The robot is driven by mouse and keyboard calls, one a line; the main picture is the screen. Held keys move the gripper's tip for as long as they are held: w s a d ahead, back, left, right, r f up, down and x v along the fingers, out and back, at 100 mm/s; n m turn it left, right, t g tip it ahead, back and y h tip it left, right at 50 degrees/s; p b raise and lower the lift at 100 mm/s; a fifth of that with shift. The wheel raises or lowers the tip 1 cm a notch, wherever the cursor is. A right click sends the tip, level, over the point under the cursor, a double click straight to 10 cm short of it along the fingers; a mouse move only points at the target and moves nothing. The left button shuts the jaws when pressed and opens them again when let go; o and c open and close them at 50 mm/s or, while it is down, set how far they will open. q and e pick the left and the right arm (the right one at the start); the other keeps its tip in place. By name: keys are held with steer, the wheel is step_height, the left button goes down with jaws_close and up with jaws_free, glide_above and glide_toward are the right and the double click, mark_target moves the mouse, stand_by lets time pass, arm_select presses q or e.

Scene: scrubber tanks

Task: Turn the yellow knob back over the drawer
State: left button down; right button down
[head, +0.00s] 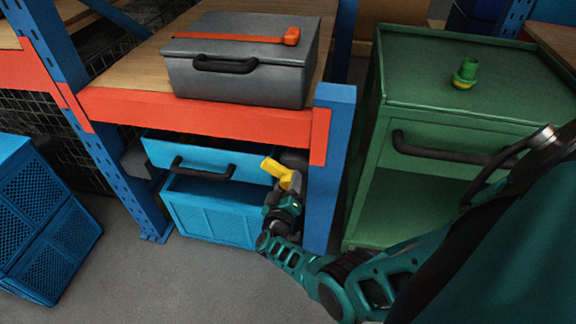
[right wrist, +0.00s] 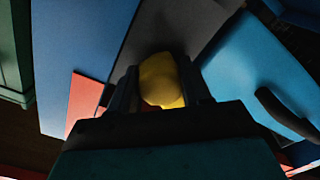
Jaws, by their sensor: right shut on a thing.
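The yellow knob (head: 277,169) is at the right end of the blue drawer (head: 215,157), under the orange shelf beam. It lies slanted, with its free end up to the left in the head view. My right gripper (head: 286,187) is shut on the knob; its fingers partly hide it. In the right wrist view the knob (right wrist: 162,80) sits between the two fingers (right wrist: 160,95). The drawer has a black handle (head: 203,168), well to the left of my gripper. My left gripper is not in view.
The blue upright post (head: 328,180) stands close to the right of my right gripper. The orange beam (head: 205,118) runs just above. A grey toolbox (head: 240,75) sits on the shelf. A green cabinet (head: 450,130) stands to the right, a blue crate (head: 40,220) to the left.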

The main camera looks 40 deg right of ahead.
steer(key=n, duration=0.4)
steer(key=shift+p, duration=0.35)
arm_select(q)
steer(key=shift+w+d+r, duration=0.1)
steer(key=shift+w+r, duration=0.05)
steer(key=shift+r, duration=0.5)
arm_select(e)
steer(key=shift+n, duration=1)
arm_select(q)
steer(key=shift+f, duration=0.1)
arm_select(e)
steer(key=c, duration=0.5)
jaws_free()
